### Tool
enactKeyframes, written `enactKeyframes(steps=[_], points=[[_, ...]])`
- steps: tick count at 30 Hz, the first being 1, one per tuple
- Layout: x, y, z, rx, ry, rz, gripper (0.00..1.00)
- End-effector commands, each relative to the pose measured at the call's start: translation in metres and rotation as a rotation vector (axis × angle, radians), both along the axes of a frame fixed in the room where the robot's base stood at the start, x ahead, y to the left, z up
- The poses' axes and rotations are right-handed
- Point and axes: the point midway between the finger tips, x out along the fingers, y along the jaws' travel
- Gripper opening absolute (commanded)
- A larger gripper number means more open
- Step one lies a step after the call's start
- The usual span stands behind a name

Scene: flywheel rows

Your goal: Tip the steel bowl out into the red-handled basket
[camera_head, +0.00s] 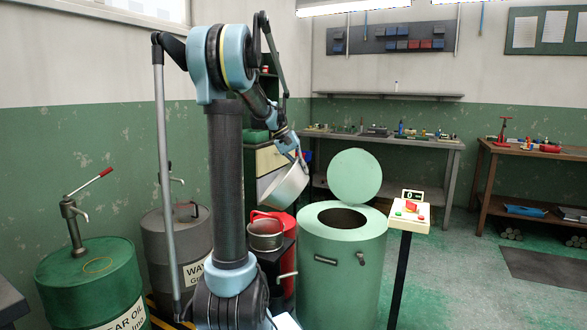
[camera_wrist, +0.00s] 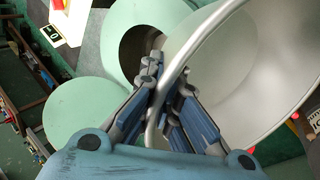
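My gripper (camera_head: 294,150) is shut on the rim of the steel bowl (camera_head: 284,186) and holds it in the air, strongly tilted. In the wrist view the fingers (camera_wrist: 168,98) pinch the rim of the bowl (camera_wrist: 262,70); the part of its inside that shows is bare. The red-handled basket (camera_head: 266,242) is a metal basket on a dark stand, below and a little left of the bowl in the head view. Its red handle (camera_head: 262,215) shows at its top. The inside of the basket is mostly hidden. I see nothing falling from the bowl.
A pale green drum machine (camera_head: 341,262) with its round lid (camera_head: 355,176) raised stands right of the basket. A control post (camera_head: 409,213) is beside it.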

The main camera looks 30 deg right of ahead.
Motion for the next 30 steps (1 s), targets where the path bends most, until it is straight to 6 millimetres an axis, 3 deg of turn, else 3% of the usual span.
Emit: enactKeyframes(steps=[16,30], points=[[-0.023,-0.032,-0.048,0.289,-0.21,-0.004,0.0],[-0.028,-0.04,-0.103,0.522,-0.38,-0.002,0.0]])
